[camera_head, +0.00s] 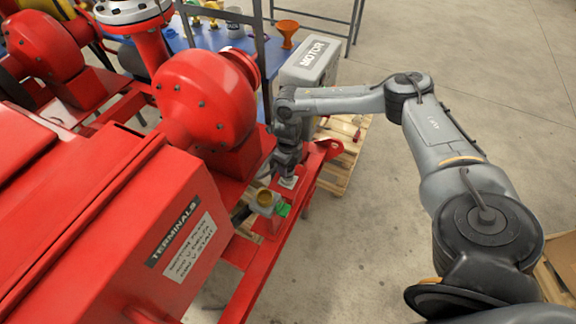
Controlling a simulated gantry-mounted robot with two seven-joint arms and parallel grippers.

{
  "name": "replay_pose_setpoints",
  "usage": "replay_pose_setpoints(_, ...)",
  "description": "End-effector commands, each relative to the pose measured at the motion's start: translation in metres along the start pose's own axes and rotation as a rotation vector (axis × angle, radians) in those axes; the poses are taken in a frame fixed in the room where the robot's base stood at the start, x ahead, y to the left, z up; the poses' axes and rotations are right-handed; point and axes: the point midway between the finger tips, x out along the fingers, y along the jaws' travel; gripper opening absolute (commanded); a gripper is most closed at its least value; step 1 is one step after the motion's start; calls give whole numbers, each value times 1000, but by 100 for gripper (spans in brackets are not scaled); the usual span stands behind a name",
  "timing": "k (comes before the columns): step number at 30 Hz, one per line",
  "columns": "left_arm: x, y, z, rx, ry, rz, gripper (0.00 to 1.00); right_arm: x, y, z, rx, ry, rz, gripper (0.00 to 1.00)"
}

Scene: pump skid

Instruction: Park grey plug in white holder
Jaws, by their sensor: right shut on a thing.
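My right gripper (286,168) points down over the red skid rail beside the red pump. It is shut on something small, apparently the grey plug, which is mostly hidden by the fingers. Right below the fingertips is a small pale block (289,183) on the rail, which looks like the white holder. I cannot tell whether the plug is inside it or just above it. My left gripper is not in view.
A grey fitting with a brass-coloured opening (264,199) and a green piece (283,210) sit close by on the rail. The red terminal box (130,220) fills the left. Open floor lies to the right.

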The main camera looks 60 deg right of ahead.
Motion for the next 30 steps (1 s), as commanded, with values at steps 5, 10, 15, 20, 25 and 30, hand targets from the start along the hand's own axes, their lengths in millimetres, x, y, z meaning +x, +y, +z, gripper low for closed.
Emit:
replay_pose_setpoints(5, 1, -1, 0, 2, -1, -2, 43, 2, 0, 0, 0, 0, 0, 13)
replay_pose_setpoints(10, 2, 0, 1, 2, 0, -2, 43, 5, 0, 0, 0, -1, 0, 13)
replay_pose_setpoints(15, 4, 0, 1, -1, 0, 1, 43, 8, 0, 0, 1, -1, 0, 13)
replay_pose_setpoints(20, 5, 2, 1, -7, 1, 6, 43, 12, 0, 0, 1, -1, 0, 13)
replay_pose_setpoints(25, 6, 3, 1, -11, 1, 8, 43, 15, 0, 0, 1, -1, 0, 13)
replay_pose_setpoints(30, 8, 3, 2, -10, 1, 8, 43, 18, 0, 0, 1, -1, 0, 13)
